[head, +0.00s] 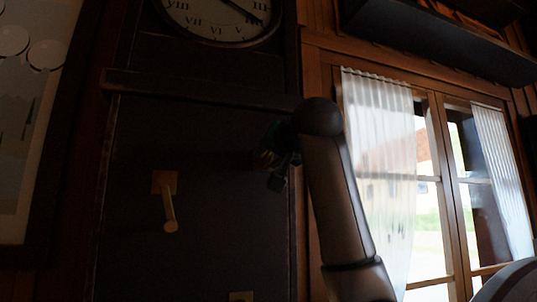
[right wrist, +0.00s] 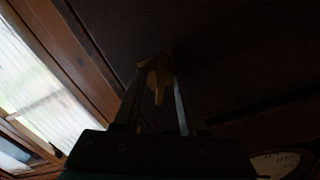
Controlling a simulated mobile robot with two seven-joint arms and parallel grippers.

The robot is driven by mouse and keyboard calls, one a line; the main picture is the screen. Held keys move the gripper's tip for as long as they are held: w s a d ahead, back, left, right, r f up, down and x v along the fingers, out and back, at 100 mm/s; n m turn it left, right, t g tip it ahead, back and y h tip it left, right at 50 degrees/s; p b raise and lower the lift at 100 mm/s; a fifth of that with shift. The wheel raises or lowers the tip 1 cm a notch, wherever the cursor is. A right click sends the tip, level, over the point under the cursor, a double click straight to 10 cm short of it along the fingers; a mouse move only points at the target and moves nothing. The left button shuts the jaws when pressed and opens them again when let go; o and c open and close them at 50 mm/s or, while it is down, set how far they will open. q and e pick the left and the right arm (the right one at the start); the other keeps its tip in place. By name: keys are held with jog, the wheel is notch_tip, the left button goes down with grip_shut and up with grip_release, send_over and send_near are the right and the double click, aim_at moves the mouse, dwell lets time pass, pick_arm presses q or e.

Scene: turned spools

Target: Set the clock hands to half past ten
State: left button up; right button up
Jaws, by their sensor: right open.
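The clock dial (head: 215,18) is at the top of the head view, with its upper part cut off. A dark hand (head: 243,12) slopes down to the right across it, toward the IIII; the full setting cannot be read. A pale dial also shows at the lower right corner of the right wrist view (right wrist: 275,164). My right gripper (head: 273,170) is dark, below and right of the dial, in front of the case. In the right wrist view its jaws (right wrist: 157,95) are open, with a brass handle (right wrist: 158,78) showing between them; contact cannot be told. My left gripper is out of view.
A brass lever (head: 169,208) on a square plate hangs on the dark case panel, left of my right gripper. Another brass piece (head: 241,296) is cut off at the bottom. A ledge (head: 190,88) runs below the dial. A curtained window (head: 420,180) is at the right.

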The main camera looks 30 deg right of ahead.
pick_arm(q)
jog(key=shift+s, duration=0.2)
pick_arm(e)
jog(key=shift+c, duration=0.3)
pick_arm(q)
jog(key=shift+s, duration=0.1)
pick_arm(e)
grip_shut()
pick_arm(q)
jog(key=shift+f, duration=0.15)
pick_arm(e)
jog(key=m+b, duration=0.1)
jog(key=m, duration=0.4)
jog(key=shift+m+b, duration=0.3)
jog(key=shift+m, duration=0.1)
jog(key=m, duration=0.2)
jog(key=shift+m, duration=0.3)
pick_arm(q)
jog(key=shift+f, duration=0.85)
pick_arm(e)
jog(key=shift+m, duration=1.5)
